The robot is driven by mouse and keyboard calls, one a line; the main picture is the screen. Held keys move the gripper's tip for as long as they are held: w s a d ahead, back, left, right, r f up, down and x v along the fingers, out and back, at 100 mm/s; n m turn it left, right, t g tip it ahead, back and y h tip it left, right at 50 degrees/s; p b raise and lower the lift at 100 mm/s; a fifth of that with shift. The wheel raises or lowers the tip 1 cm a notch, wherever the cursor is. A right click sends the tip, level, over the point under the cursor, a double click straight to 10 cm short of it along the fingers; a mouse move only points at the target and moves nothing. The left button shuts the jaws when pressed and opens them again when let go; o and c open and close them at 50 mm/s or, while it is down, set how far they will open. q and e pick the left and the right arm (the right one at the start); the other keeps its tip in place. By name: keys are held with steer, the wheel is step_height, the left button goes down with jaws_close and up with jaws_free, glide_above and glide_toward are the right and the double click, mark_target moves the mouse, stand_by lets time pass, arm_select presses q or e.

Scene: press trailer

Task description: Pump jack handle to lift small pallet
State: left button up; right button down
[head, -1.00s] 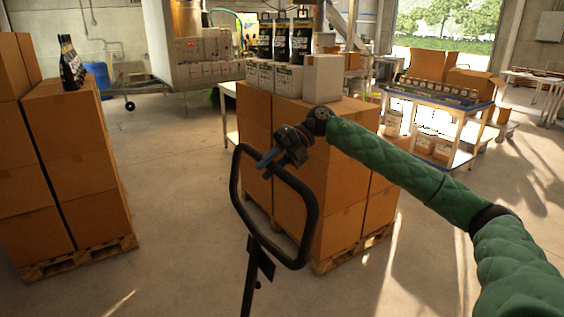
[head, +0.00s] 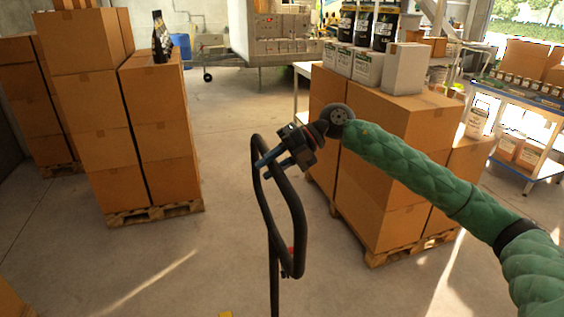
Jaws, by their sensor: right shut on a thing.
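The jack handle (head: 299,235) is a black upright loop on a thin dark shaft, left of centre in the head view. It is seen obliquely, so the loop looks narrow. My right gripper (head: 267,162) is shut on the upper left part of the loop; its green sleeved arm comes in from the right. The jack's lower body and forks are out of frame. A wooden pallet (head: 378,258) under stacked cartons stands behind and right of the handle. Another pallet (head: 155,214) with cartons stands at left. Which one is the small pallet I cannot tell. My left gripper is not in view.
A blue-edged cart (head: 541,163) is at far right. Bare floor (head: 215,235) lies between the stacks.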

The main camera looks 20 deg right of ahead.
steer(key=d+f+b, duration=0.3)
steer(key=d+b, duration=0.1)
steer(key=d, duration=0.9)
steer(key=w+d+f+b, duration=0.1)
steer(key=d+f+b, duration=0.15)
steer(key=d, duration=0.95)
steer(key=d+f+b, duration=0.2)
steer(key=d+b, duration=0.2)
steer(key=d, duration=0.9)
steer(key=a+r+p, duration=0.2)
steer(key=a+p, duration=0.1)
steer(key=a, duration=0.9)
steer(key=a+r+p, duration=0.3)
steer(key=a, duration=1)
steer(key=s+a+r+p, duration=0.1)
steer(key=a+p, duration=0.3)
steer(key=a, duration=0.9)
steer(key=shift+r, duration=0.85)
steer(key=shift+w, duration=0.1)
steer(key=shift+d, duration=0.1)
